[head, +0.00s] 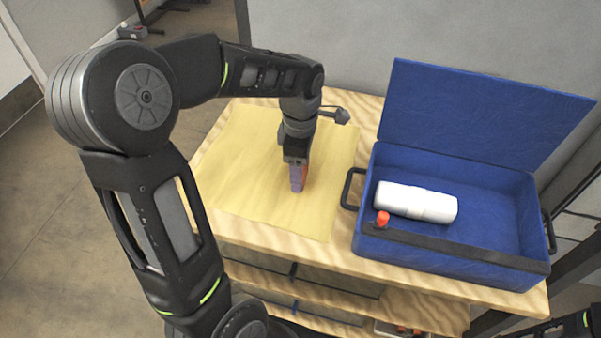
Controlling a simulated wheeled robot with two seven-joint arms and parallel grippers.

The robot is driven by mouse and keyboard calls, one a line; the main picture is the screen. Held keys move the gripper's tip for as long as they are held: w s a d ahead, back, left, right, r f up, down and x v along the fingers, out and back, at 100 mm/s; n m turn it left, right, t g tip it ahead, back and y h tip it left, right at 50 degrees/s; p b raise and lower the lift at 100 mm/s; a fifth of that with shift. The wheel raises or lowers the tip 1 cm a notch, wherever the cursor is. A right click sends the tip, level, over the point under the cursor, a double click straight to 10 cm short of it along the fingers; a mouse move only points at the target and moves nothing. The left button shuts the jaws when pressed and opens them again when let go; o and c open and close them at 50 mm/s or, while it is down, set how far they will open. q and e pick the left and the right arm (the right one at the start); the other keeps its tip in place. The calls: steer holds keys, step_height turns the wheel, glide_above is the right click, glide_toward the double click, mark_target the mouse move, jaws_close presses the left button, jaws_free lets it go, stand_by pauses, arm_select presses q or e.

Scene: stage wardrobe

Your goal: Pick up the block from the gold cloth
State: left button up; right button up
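The gold cloth (240,190) lies flat on the left part of a wooden table. A small purple block (296,184) stands on it right of the middle, with an orange-brown patch along its right side. My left gripper (297,164) points down at the block from above, and its tip meets the block's upper part in the picture. The fingers are small and dark and partly hide the block, so I cannot tell whether they are open or shut on it. My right gripper is not in view; only a piece of my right arm shows at the bottom right corner.
A blue case (440,262) with its lid raised stands on the table's right side. It holds a white roll (415,202) and a small orange-red item (382,218). The cloth around the block is otherwise clear. Shelves show below the tabletop (290,245).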

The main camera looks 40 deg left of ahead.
arm_select(q)
steer(key=c, duration=0.8)
step_height(320, 180, up, 10)
steer(key=shift+r, duration=0.1)
stand_by(0.6)
